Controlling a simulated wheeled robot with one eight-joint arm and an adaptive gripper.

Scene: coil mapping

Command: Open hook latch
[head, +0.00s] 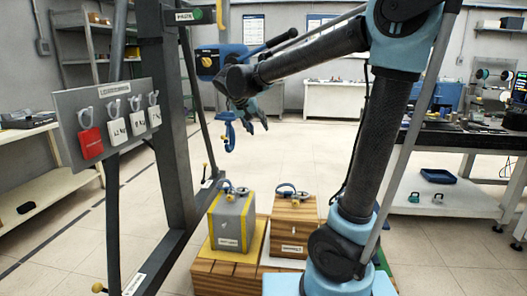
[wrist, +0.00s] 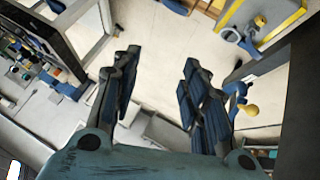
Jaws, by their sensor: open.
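The blue hook (head: 229,132) hangs below the blue and yellow hoist (head: 220,62) in the head view. Its latch is too small to make out. My gripper (head: 259,126) is just right of the hook in that picture, pointing down, with its fingers apart. In the wrist view my gripper (wrist: 162,60) is open, with only floor showing between its fingers. A blue part with a yellow knob (wrist: 250,110) shows right of the right finger, partly hidden; I cannot tell surely whether it is the hook.
A grey block (head: 232,222) and a wooden block (head: 295,225), both with blue shackles on top, stand below on wooden pallets. A dark frame post (head: 172,130) and a tag board (head: 110,120) stand at left. A workbench (head: 450,195) is at right.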

